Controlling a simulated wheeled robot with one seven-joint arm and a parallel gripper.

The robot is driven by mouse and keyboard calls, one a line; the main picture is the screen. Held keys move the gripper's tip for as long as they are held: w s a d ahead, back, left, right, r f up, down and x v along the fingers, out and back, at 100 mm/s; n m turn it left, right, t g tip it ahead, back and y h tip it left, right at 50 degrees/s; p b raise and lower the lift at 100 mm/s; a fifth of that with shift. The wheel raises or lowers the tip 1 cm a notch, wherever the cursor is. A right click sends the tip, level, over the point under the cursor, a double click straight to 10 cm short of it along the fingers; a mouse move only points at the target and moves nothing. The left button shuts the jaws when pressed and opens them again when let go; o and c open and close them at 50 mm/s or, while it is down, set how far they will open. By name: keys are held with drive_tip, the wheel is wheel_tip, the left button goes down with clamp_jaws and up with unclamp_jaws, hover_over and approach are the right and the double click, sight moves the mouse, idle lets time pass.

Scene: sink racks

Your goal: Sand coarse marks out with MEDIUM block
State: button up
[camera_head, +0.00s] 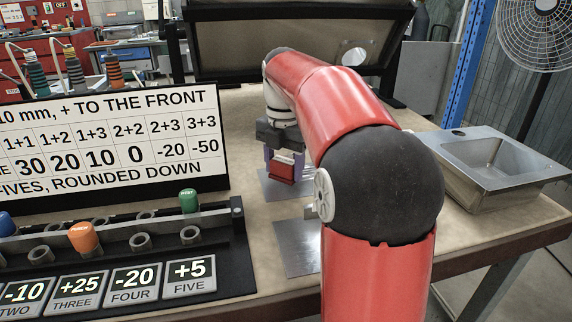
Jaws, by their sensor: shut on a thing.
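My gripper (285,158) points down over the far side of the workbench, partly hidden behind my red arm. It is shut on a red block (282,171), held over a grey metal plate (271,184). I cannot tell whether the block touches the plate. No grade label is readable on the block. A second metal plate (294,248) lies nearer, its right side hidden by my arm. Marks on the plates are too small to make out.
A number board (110,145) stands at left behind a black rack (190,265) with orange (83,238) and green (188,201) plugs. A metal sink (492,165) sits at right. A dark framed panel (300,45) stands behind. Tan bench top shows between plates and rack.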

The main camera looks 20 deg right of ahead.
drive_tip(key=shift+s+d, duration=0.2)
drive_tip(key=shift+d, duration=0.7)
drive_tip(key=shift+s+d, duration=0.15)
drive_tip(key=shift+d, duration=0.7)
drive_tip(key=shift+s+d+f, duration=0.1)
drive_tip(key=shift+s+d, duration=0.1)
drive_tip(key=shift+d, duration=0.7)
drive_tip(key=shift+s+d, duration=0.15)
drive_tip(key=shift+d, duration=0.75)
drive_tip(key=shift+s+d, duration=0.2)
drive_tip(key=shift+d, duration=0.65)
drive_tip(key=shift+s+d, duration=0.15)
drive_tip(key=shift+d, duration=0.7)
drive_tip(key=shift+w+a, duration=0.35)
drive_tip(key=shift+a, duration=1.45)
drive_tip(key=shift+w+a, duration=0.4)
drive_tip(key=shift+a, duration=1.35)
drive_tip(key=shift+w+a, duration=0.35)
drive_tip(key=shift+a, duration=1.45)
drive_tip(key=shift+r, duration=3.1)
drive_tip(key=shift+r, duration=1.5)
